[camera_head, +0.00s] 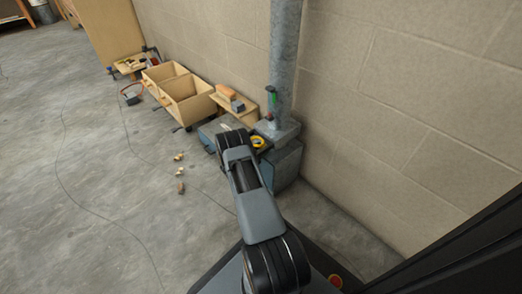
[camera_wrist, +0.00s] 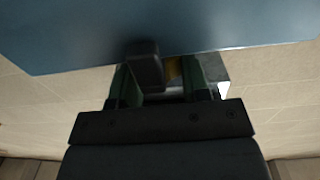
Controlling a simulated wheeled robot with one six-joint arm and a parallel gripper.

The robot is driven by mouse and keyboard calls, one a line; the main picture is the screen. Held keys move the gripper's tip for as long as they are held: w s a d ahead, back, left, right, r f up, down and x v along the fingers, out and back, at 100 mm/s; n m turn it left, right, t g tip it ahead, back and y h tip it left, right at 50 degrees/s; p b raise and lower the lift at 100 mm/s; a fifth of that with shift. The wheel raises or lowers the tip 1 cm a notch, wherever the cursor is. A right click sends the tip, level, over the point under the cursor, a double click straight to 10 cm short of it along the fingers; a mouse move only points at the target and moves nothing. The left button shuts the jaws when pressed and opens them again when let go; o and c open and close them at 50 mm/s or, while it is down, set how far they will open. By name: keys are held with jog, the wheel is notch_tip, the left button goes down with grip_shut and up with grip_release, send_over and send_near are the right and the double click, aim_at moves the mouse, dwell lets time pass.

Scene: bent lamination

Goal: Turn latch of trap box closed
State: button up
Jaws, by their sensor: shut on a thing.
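The trap box (camera_head: 287,162) is a blue-grey box on the floor against the wall, at the foot of a metal pipe. In the wrist view, a smooth blue-grey surface (camera_wrist: 85,45), likely part of the box, fills the top. A dark latch-like lever (camera_wrist: 145,68) stands out from its edge, with a small brass-coloured part beside it. My gripper (camera_wrist: 163,88) reaches to this lever, with the lever between its fingers, and is shut on it. The exact contact and the latch's angle are hard to make out.
A grey pipe (camera_head: 284,60) rises from a block beside the wall. Open wooden boxes (camera_head: 185,98) stand to the left. Small wooden pieces (camera_head: 180,187) and thin cables lie on the otherwise open floor.

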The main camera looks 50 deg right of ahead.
jog(key=o, duration=0.9)
jog(key=shift+w+a+p, duration=0.1)
jog(key=shift+a+p, duration=0.2)
jog(key=shift+a, duration=0.3)
jog(key=a+p, duration=0.1)
jog(key=a, duration=0.3)
jog(key=a+p, duration=0.1)
jog(key=a, duration=0.3)
jog(key=w+a+p, duration=0.1)
jog(key=a, duration=0.3)
jog(key=shift+a+p, duration=0.35)
